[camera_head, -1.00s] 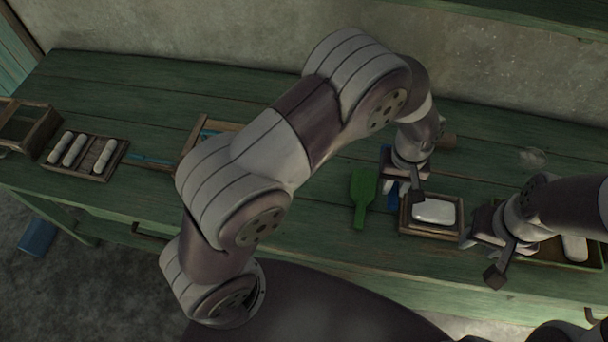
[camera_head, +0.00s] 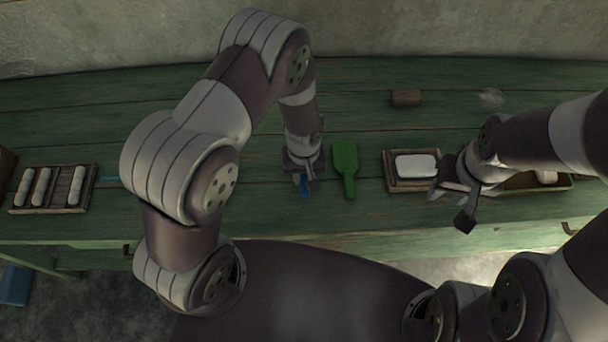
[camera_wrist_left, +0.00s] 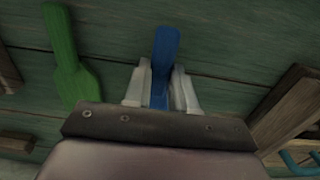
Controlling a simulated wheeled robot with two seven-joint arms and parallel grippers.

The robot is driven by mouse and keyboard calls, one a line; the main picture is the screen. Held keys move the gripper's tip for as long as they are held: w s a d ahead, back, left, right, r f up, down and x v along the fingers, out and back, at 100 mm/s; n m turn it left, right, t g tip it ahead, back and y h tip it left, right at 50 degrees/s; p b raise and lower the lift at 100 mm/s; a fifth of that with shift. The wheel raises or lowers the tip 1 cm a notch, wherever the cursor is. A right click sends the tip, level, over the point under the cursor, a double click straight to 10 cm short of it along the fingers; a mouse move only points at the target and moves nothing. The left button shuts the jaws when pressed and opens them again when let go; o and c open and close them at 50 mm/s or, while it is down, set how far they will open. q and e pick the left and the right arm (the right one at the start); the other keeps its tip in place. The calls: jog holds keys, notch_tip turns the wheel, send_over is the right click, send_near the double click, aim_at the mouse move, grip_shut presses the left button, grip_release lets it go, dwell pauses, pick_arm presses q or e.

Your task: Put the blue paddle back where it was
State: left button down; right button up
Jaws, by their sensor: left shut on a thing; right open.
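The blue paddle (camera_head: 303,188) is in my left gripper (camera_head: 303,180), low over the green table (camera_head: 240,230), to the left of the green paddle (camera_head: 345,165). In the left wrist view the blue paddle (camera_wrist_left: 164,50) stands out between the two pale fingers of my left gripper (camera_wrist_left: 160,88), which are shut on it. The green paddle also shows there (camera_wrist_left: 70,70), apart from it. I cannot tell whether the blue paddle touches the table. My right gripper (camera_head: 450,204) is open in front of the tray with the white block (camera_head: 415,165).
A tray of white rolls (camera_head: 60,187) stands at the left. A small brown block (camera_head: 406,98) lies at the back. In the left wrist view a wooden edge (camera_wrist_left: 285,112) is close on the right. My left arm hides part of the table.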

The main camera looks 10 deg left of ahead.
aim_at(302, 177)
pick_arm(q)
jog(key=shift+w+f, duration=0.1)
jog(key=shift+f, duration=0.85)
jog(key=c, duration=0.9)
grip_release()
jog(key=shift+f, duration=0.15)
jog(key=shift+c, duration=0.2)
notch_tip(302, 177, up, 13)
jog(key=s+a+r+m+t, duration=0.1)
jog(key=s+a+r+m, duration=0.2)
jog(key=s+a+r, duration=0.4)
notch_tip(302, 177, up, 2)
jog(key=shift+a+t, duration=0.3)
jog(key=shift+a, duration=0.25)
